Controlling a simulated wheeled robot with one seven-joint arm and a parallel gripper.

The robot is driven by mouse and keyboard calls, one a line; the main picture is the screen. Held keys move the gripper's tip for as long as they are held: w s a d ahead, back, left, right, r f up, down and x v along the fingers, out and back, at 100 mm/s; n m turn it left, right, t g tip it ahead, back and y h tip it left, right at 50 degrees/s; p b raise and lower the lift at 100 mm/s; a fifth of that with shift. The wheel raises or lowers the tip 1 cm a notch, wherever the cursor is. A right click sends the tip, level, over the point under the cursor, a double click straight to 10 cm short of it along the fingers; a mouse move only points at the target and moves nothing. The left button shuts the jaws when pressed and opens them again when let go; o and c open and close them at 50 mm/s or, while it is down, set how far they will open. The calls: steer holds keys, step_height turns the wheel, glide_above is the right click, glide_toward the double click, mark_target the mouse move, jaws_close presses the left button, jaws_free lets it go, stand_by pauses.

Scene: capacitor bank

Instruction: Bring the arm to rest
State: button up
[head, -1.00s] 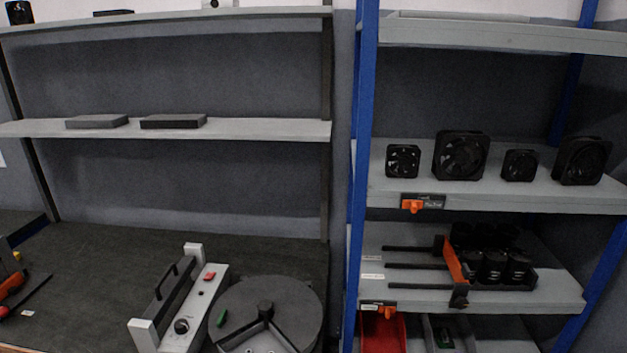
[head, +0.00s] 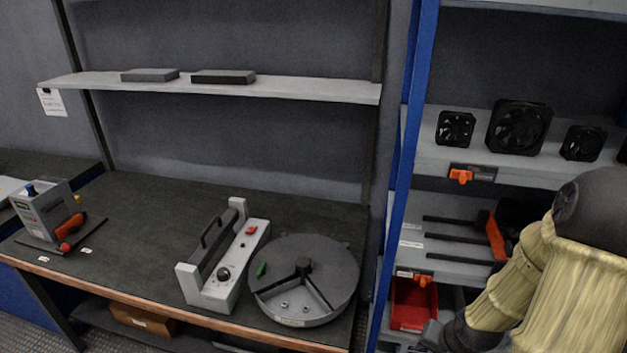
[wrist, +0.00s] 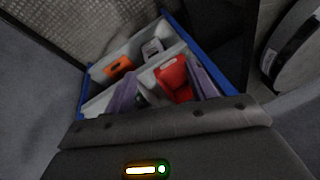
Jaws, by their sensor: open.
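My arm (head: 565,275), in a pale yellow cover with dark joints, is bent at the right of the head view, in front of the blue-posted rack. Its dark lower end hangs near the bottom edge, and the fingers cannot be made out there. In the wrist view my gripper (wrist: 164,90) shows two purplish fingers set apart. It is open, with nothing clearly held. Beyond and below the fingers is a blue-edged tray (wrist: 92,78) with light compartments, holding an orange item (wrist: 118,68) and a red item (wrist: 173,78). The distance to them is unclear.
The blue-posted rack (head: 417,110) holds black fans (head: 519,128) and a red bin (head: 414,304) lower down. A dark workbench (head: 130,215) at left carries a grey fixture (head: 222,270), a round dark turntable (head: 325,262) and a control box (head: 45,210). The bench's middle is clear.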

steer(key=s+a+r+n+g, duration=0.1)
steer(key=s+a+r+n, duration=0.2)
steer(key=a+r+n, duration=0.6)
step_height(320, 180, up, 16)
steer(key=a+m+p, duration=0.2)
steer(key=p, duration=1.1)
steer(key=shift+s+a+m+p, duration=0.15)
steer(key=shift+a+m+p, duration=0.15)
steer(key=shift+m+p, duration=0.1)
